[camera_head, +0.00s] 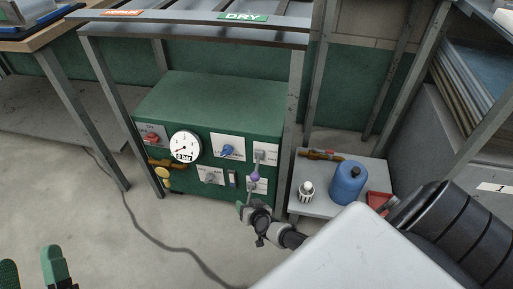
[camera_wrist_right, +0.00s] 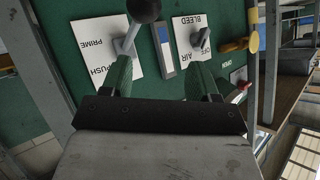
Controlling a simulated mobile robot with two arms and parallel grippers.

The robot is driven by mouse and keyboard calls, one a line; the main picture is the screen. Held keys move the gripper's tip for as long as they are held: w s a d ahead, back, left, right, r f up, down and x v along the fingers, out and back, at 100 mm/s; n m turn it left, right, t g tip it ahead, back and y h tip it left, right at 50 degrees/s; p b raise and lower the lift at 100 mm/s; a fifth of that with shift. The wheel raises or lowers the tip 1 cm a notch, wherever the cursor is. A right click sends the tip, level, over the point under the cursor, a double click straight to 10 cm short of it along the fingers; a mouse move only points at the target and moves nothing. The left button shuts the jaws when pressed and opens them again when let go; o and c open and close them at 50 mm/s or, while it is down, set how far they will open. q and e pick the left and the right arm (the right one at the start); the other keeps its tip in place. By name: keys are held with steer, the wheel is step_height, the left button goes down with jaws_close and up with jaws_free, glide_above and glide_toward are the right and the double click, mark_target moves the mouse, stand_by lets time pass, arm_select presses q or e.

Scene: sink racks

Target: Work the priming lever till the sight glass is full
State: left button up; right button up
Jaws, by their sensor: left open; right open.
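The priming lever (camera_wrist_right: 128,42) rises from a white plate marked PRIME and PUSH and ends in a ball knob (camera_head: 255,176). The sight glass (camera_wrist_right: 163,46) is a narrow strip beside that plate; it also shows in the head view (camera_head: 232,179). Blue fills only part of it, with a grey part beyond. My right gripper (camera_head: 255,214) is open in front of the lower right of the green cabinet. In the wrist view its fingers (camera_wrist_right: 163,78) are apart with nothing between them; the lever stands beyond them. My left gripper (camera_head: 32,274) is open and empty at the lower left.
The green cabinet (camera_head: 212,95) stands under a metal rack. It carries a gauge (camera_head: 185,147), a red handle (camera_head: 152,138), a blue knob (camera_head: 227,150) and a BLEED knob (camera_wrist_right: 199,38). A blue container (camera_head: 347,183) stands on a low shelf at right. A cable crosses the floor.

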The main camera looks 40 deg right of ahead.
arm_select(q)
steer(key=s+a+f+g+y+p, duration=0.2)
steer(key=f+g, duration=0.4)
steer(key=f, duration=0.1)
steer(key=s+a+f+g+y+p, duration=0.1)
steer(key=s+f+g+y+p, duration=0.1)
steer(key=f+g, duration=0.5)
steer(key=shift+s+a+n+g+y+p, duration=0.2)
steer(key=shift+a+n+g+y+p, duration=0.1)
steer(key=shift+a+n+p, duration=0.1)
arm_select(e)
steer(key=v, duration=0.8)
steer(key=shift+a+r, duration=0.1)
steer(key=shift+a, duration=0.05)
